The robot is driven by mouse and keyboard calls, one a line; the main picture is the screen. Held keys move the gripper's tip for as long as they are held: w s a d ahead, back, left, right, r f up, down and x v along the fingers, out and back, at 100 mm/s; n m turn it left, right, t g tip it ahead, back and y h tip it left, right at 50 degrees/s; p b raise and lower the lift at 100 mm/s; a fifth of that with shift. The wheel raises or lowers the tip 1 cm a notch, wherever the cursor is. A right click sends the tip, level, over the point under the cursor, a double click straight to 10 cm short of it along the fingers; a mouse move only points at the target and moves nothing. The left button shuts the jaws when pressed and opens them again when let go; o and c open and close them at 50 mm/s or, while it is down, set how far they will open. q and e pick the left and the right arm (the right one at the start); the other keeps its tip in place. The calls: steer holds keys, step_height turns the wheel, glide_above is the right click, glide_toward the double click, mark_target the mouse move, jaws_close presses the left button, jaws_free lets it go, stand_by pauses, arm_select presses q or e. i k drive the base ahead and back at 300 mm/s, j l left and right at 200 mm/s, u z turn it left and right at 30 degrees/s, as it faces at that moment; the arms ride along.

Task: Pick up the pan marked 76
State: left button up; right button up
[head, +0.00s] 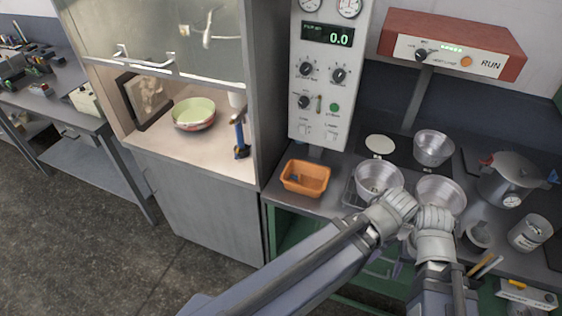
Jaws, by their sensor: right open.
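Three round metal pans stand at the right. One pan (433,147) is at the back by the burner plates, one pan (377,178) is at the front left, and one pan (443,193) is at the front right. I cannot read the number 76 on any of them. My right gripper (386,262) is open, low in front of the two front pans and largely hidden by grey arm links. The links cover the near edges of those pans. No pan is seen in its jaws. My left gripper does not show.
An orange bin (305,177) stands left of the pans. A pressure pot (507,178) and a tin (530,232) stand at the right. A control panel (330,75) rises behind. The cabinet at left holds a green-lined bowl (194,112) and a blue-based tool (241,140).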

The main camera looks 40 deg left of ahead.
mark_target(195, 111)
steer(key=u, duration=1.9)
steer(key=j+z, duration=0.1)
steer(key=z, duration=0.4)
steer(key=i+j+z, duration=0.1)
steer(key=z, duration=0.4)
steer(key=j+z, duration=0.2)
steer(key=z, duration=0.3)
steer(key=j+z, duration=0.2)
steer(key=j, duration=0.2)
steer(key=k+j+z, duration=0.2)
steer(key=j, duration=0.2)
steer(key=j+z, duration=0.2)
steer(key=j, duration=0.2)
steer(key=k+j+z, duration=0.2)
steer(key=j, duration=0.15)
steer(key=k+j+z, duration=0.2)
steer(key=j, duration=0.15)
steer(key=k+j, duration=0.15)
steer(key=j, duration=0.2)
steer(key=k+j, duration=0.15)
steer(key=j, duration=0.2)
steer(key=k+j, duration=0.15)
steer(key=j, duration=0.2)
